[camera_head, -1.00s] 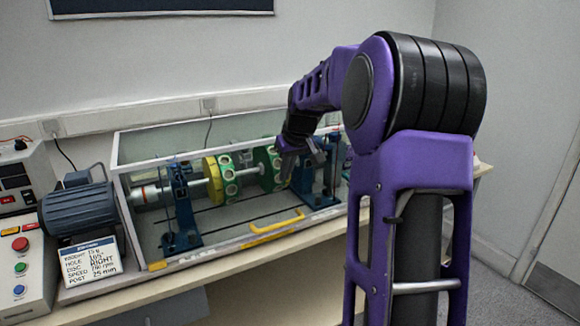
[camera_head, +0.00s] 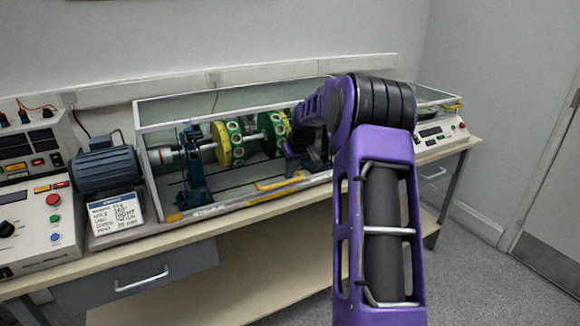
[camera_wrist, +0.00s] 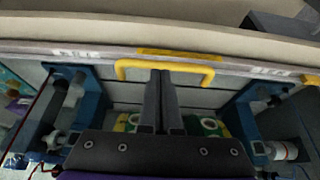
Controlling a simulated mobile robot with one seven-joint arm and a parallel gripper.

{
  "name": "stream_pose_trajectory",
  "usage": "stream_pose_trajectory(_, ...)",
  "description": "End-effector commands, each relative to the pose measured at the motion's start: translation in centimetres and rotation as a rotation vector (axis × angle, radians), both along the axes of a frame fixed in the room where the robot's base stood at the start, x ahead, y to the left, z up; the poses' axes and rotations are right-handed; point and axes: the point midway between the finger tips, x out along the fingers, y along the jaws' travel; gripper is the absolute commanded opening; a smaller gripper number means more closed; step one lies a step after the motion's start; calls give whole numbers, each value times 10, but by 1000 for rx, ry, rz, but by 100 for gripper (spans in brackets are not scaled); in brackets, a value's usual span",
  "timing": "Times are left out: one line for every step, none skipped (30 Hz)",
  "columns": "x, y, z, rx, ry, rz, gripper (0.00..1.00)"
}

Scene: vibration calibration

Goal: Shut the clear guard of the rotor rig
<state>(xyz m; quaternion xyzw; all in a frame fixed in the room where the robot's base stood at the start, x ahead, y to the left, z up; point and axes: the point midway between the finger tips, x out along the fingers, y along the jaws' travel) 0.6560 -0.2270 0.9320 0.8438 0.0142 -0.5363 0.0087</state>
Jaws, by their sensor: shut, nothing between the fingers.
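The rotor rig's clear guard (camera_head: 220,118) has a pale frame around the shaft with its yellow disc (camera_head: 228,143) and green disc (camera_head: 274,133). Its yellow handle (camera_head: 280,183) is at the front lower edge. I cannot tell whether the guard is fully seated. My gripper (camera_head: 303,163) is near the handle, in front of the right side of the rig. In the wrist view my shut, empty fingers (camera_wrist: 160,75) point at the middle of the yellow handle (camera_wrist: 130,66) and overlap it. Contact is unclear. Blue bearing posts (camera_wrist: 88,100) flank the fingers.
A blue-grey motor (camera_head: 103,168) and a settings card (camera_head: 115,213) stand left of the rig. A control panel (camera_head: 35,215) is at the far left, another device (camera_head: 440,132) at the right bench end. Floor (camera_head: 470,260) is clear at right.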

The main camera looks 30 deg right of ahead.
Motion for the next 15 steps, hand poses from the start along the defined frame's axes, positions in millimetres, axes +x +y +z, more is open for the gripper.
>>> stream_pose_trajectory(3,0,-7,0,1,1,0)
stream_pose_trajectory(4,0,-10,0,1,1,0)
stream_pose_trajectory(6,0,-14,0,1,1,0)
stream_pose_trajectory(7,0,-16,0,1,1,0)
stream_pose_trajectory(8,0,-18,0,1,1,0)
stream_pose_trajectory(9,0,-22,0,1,1,0)
stream_pose_trajectory(9,0,-24,0,1,1,0)
stream_pose_trajectory(10,0,-25,0,1,1,0)
stream_pose_trajectory(11,0,-27,0,0,1,0)
stream_pose_trajectory(11,0,-29,0,0,1,0)
stream_pose_trajectory(12,0,-30,0,0,1,0)
stream_pose_trajectory(12,0,-31,0,-1,1,0)
stream_pose_trajectory(13,0,-32,0,-1,1,0)
stream_pose_trajectory(13,0,-32,0,-1,0,0)
stream_pose_trajectory(13,0,-33,0,-1,0,0)
